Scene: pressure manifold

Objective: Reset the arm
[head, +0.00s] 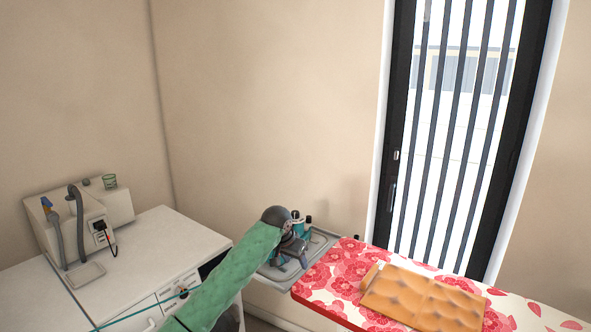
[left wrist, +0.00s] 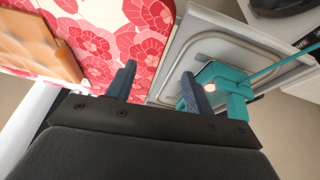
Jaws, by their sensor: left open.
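My left arm comes in from the bottom of the head view in a green sleeve. Its gripper (head: 291,262) is over the grey metal tray (head: 322,240). In the left wrist view the two blue fingers (left wrist: 158,88) stand apart with nothing between them. A teal device (left wrist: 238,88) is on the tray side, close to the right finger; I cannot tell if they touch. Part of it shows behind the gripper in the head view (head: 298,226). My right gripper is in neither view.
A red-flowered surface (head: 318,283) with an orange tufted cushion (head: 425,301) lies right of the tray. A barred window stands behind.

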